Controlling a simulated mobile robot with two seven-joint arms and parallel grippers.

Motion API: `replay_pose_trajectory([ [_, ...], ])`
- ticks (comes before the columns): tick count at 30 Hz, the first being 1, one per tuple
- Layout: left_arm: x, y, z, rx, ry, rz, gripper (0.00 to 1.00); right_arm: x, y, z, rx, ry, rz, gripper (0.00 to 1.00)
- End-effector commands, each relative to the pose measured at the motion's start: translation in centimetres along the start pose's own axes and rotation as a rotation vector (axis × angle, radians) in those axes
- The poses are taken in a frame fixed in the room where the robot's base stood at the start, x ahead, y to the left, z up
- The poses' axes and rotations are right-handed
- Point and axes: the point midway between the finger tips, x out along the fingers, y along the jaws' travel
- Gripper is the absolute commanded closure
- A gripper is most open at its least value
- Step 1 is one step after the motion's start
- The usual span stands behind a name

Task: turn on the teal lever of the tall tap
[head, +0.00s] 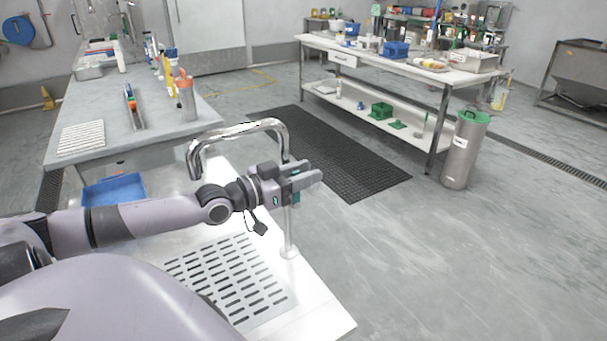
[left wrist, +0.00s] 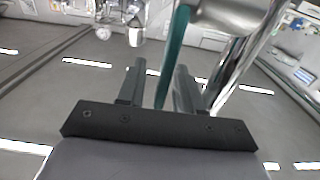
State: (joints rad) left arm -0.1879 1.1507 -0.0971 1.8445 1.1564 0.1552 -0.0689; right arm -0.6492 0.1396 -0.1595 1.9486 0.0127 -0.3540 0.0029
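The tall tap (head: 289,225) is a chrome column with a gooseneck spout, standing at the edge of a white perforated counter. Its teal lever (head: 296,198) is mostly hidden behind my left gripper (head: 308,178) in the head view. In the left wrist view the teal lever (left wrist: 174,50) is a thin upright bar. It runs down between the two fingers of my left gripper (left wrist: 158,88), which stand apart with a small gap on each side of it. The chrome tap body (left wrist: 240,60) is just right of the fingers. My right gripper is not in view.
The perforated drain counter (head: 325,315) lies below my left arm. A blue tray (head: 113,190) is at the left. A long bench (head: 80,100) stands behind, and a steel bin with a green rim (head: 463,150) stands on the floor at right. The floor right of the tap is clear.

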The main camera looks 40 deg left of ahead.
Motion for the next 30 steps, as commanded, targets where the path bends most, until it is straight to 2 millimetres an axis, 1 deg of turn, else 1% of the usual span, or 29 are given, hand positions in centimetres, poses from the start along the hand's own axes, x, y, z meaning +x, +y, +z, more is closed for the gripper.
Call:
replay_pose_trajectory([
  [8,0.1,0.0,0.0,0.0,0.0,0.0,0.65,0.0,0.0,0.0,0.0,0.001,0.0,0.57],
  [9,0.1,0.0,0.0,0.0,0.0,0.0,0.68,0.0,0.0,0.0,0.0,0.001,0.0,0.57],
  [11,0.1,0.0,0.0,0.0,0.0,0.0,0.88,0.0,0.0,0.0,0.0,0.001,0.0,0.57],
  [12,0.1,0.0,0.0,0.0,0.0,0.0,1.0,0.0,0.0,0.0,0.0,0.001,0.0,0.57],
  [19,0.1,0.0,0.0,0.0,0.002,0.0,1.0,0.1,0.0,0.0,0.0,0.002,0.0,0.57],
  [23,0.1,0.0,0.1,-0.001,0.02,0.0,1.0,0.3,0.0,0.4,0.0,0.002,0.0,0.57],
  [26,0.0,0.0,0.3,0.0,0.051,0.0,1.0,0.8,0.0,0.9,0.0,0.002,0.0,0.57],
  [30,-0.1,0.0,0.5,-0.001,0.128,0.0,1.0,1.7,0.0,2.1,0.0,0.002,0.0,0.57],
])
